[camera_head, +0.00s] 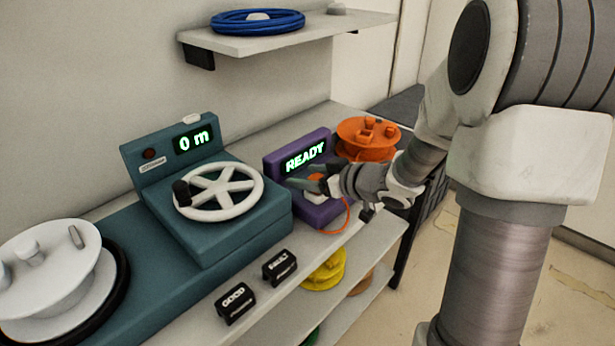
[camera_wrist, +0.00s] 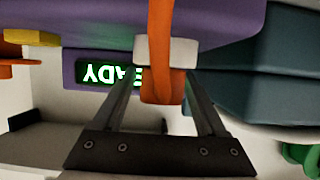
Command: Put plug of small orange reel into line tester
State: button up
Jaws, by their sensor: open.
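The small orange reel (camera_head: 368,140) stands behind and right of the purple line tester (camera_head: 283,163), whose display reads READY. The orange plug (camera_head: 317,178) is at the white socket block (camera_head: 316,196) on the tester's front top, with its orange cord (camera_head: 346,216) looping down to the right. In the wrist view the plug (camera_wrist: 162,88) shows at the white block (camera_wrist: 151,51), its cord crossing in front; how deep it sits is hidden. My gripper (camera_head: 306,183) is at the tester; in the wrist view its open fingers (camera_wrist: 164,74) stand on either side of the plug.
A teal meter (camera_head: 250,213) with a white handwheel and 0 m display stands left of the tester. A white reel (camera_head: 45,265) is at far left. GOOD (camera_head: 235,303) and FAULT (camera_head: 279,267) blocks lie at the front edge. A shelf (camera_head: 330,28) holds blue cable.

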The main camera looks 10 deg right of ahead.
jog(key=p+v, duration=0.3)
jog(key=v, duration=0.9)
jog(key=shift+p, duration=0.4)
